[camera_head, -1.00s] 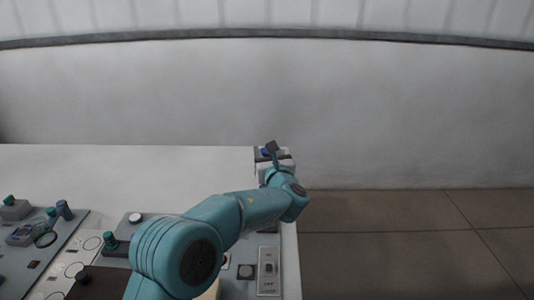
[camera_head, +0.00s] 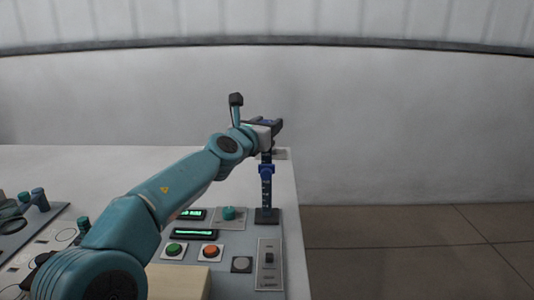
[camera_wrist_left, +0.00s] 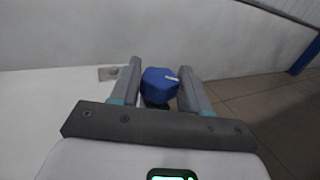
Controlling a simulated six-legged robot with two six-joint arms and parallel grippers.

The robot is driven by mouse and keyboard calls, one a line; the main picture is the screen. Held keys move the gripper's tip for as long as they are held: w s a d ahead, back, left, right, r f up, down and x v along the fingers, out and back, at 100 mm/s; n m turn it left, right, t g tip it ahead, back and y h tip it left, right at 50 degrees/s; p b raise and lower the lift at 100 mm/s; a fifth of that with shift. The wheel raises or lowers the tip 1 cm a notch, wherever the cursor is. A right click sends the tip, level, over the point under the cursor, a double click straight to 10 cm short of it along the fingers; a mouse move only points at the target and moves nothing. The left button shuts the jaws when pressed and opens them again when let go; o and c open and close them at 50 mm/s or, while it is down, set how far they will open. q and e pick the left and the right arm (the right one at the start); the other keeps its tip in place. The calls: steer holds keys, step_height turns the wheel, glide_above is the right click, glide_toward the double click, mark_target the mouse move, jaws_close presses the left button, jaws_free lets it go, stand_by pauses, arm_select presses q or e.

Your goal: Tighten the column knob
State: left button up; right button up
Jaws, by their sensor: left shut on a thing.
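The column (camera_head: 266,192) is a dark upright post with a blue collar (camera_head: 266,171), standing on a dark base at the panel's right side in the head view. My left gripper (camera_head: 277,124) is at the top of the column. In the left wrist view the blue column knob (camera_wrist_left: 159,86), with a small white mark, sits between the two grey fingers. The left gripper is shut on the knob. In the head view the gripper mostly hides the knob. My right gripper is in neither view.
The panel below my left arm carries a green button (camera_head: 174,250), an orange button (camera_head: 210,251), a teal knob (camera_head: 229,213), green-lit displays (camera_head: 194,233) and a switch plate (camera_head: 269,266). The white table (camera_head: 90,165) ends just right of the column, with floor beyond.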

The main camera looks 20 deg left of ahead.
arm_select(q)
steer(key=shift+a+f+m+h+b, duration=0.2)
steer(key=shift+f+m+h+b, duration=0.25)
steer(key=shift+h, duration=0.35)
steer(key=shift+w+r+m+h, duration=0.1)
steer(key=shift+r+m+h, duration=0.3)
steer(key=shift+h, duration=0.2)
steer(key=m+g+h+p, duration=0.1)
steer(key=m+h+p, duration=0.1)
steer(key=p, duration=0.1)
steer(key=r+m+g+h+p, duration=0.1)
steer(key=h+p, duration=0.2)
steer(key=shift+m+g, duration=0.35)
steer(key=shift+g, duration=0.05)
steer(key=m+g+h+p, duration=0.3)
steer(key=p, duration=0.8)
steer(key=shift+h, duration=0.4)
steer(key=shift+f+m+g+p, duration=0.3)
steer(key=shift+g+p, duration=0.2)
steer(key=shift+p, duration=0.3)
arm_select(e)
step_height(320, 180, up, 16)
arm_select(q)
steer(key=o, duration=0.9)
steer(key=shift+f, duration=0.1)
steer(key=shift+d, duration=0.1)
